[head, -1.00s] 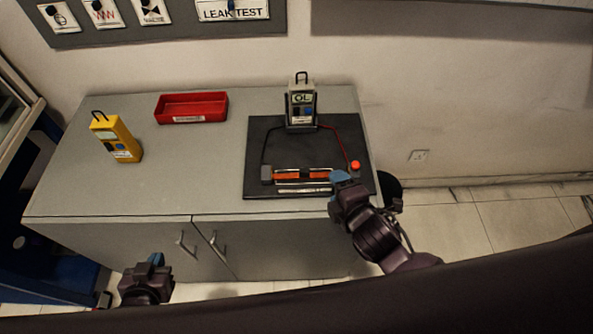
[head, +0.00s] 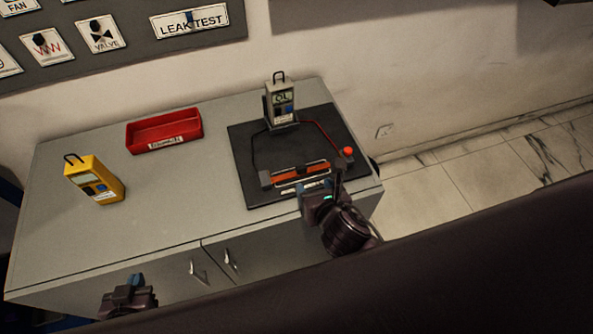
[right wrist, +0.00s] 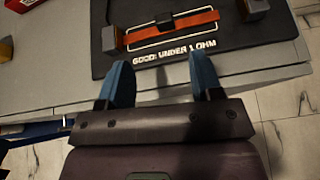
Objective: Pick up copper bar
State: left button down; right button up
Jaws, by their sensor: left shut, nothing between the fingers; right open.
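The copper bar (head: 302,172) is an orange-brown strip lying on the black test board (head: 245,150), between two grey end blocks, with a dark piece across its middle. It also shows in the right wrist view (right wrist: 190,25). My right gripper (right wrist: 165,75) is open and empty at the front edge of the board, short of the bar; in the head view it (head: 322,188) is just in front of the bar's right part. My left gripper (head: 136,282) is shut and empty, low in front of the cabinet.
A grey meter (head: 281,103) stands at the back of the board, with a black and a red lead. A red tray (head: 165,131) and a yellow meter (head: 95,180) stand on the left of the cabinet top (head: 180,215). The space between them and the board is clear.

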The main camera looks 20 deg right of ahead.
aim_at(301, 166)
jog(key=shift+n, duration=0.6)
jog(key=b+x, duration=0.1)
jog(key=x, duration=0.9)
jog(key=shift+w+d+f, duration=0.2)
jog(key=shift+w+f, duration=0.1)
jog(key=shift+f, duration=0.05)
jog(key=c, duration=1.1)
jog(key=shift+o, duration=0.2)
jog(key=shift+r, duration=0.15)
